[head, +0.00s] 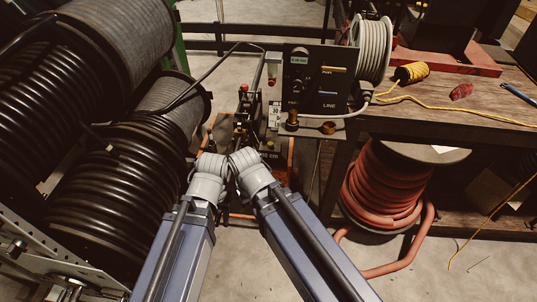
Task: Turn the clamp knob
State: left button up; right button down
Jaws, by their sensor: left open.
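A dark crimper-like fixture (242,103) stands in the middle of the head view, with a small red knob (244,88) at its top. A brass knob (292,121) sits at the lower left of the black control panel (316,78). I cannot tell which of these is the clamp knob. My two arms reach up from the bottom, and their grey wrists meet just below the fixture. My left gripper (232,138) is open near the fixture's lower part, dark against it. My right gripper is hidden beyond its wrist.
Large black hose reels (105,180) crowd the left. A wooden bench (455,105) on the right bears a yellow cord spool (411,72) and a grey cable reel (372,48). A red hose reel (380,190) stands under it. Bare floor shows at lower right.

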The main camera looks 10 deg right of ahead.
aim_at(242, 116)
jog(key=i+j+z, duration=0.1)
jog(key=i+z, duration=0.2)
jog(key=i, duration=0.2)
jog(key=i+j+z, duration=0.3)
jog(key=i, duration=0.15)
jog(key=l, duration=0.1)
